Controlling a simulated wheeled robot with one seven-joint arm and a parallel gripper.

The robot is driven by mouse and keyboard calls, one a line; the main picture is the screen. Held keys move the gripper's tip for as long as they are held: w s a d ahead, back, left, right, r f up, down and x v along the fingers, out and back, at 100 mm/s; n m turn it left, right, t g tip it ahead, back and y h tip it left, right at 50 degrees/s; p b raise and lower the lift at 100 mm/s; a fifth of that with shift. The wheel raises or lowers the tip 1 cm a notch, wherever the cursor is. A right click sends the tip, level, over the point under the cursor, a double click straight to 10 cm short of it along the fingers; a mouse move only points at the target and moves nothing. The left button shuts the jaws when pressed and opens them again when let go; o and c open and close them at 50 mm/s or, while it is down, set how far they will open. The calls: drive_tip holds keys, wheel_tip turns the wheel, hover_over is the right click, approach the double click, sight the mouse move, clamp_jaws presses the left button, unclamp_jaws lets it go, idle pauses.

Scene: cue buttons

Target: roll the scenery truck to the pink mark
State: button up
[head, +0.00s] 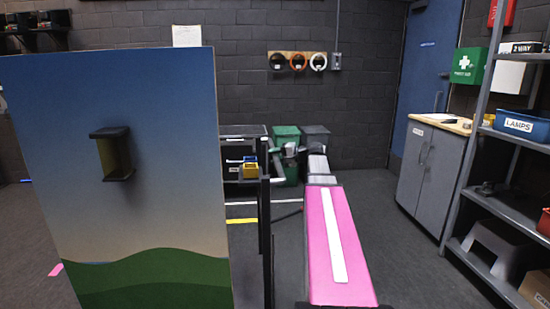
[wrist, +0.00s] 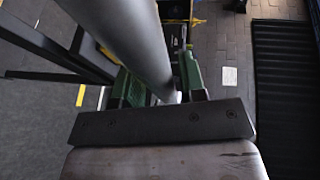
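The scenery truck carries a tall panel (head: 140,200) painted with blue sky and a green hill, filling the left of the head view. A dark box-shaped bracket (head: 112,150) sits on its face. A dark upright frame (head: 266,235) stands at its right edge. The pink mark (head: 56,270) lies on the floor at far left, partly hidden by the panel. My gripper (head: 290,152) is small, right of the panel. In the wrist view its green fingers (wrist: 158,88) sit on both sides of a thick grey bar (wrist: 130,40), apparently touching it.
A grey cabinet (head: 432,170) and metal shelves (head: 490,190) line the right side. White and yellow floor lines (head: 242,220) show behind the panel. Floor between my arm and the cabinet is clear.

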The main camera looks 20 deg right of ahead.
clamp_jaws()
drive_tip(key=shift+a, duration=0.1)
drive_tip(key=w+a, duration=0.7)
drive_tip(key=a, duration=3)
drive_tip(key=w+a, duration=0.8)
drive_tip(key=a, duration=3)
drive_tip(key=w+a, duration=0.8)
drive_tip(key=a, duration=3)
drive_tip(key=shift+o, duration=1.9)
unclamp_jaws()
drive_tip(key=v, duration=1)
drive_tip(key=shift+s+d, duration=0.25)
drive_tip(key=shift+d, duration=0.1)
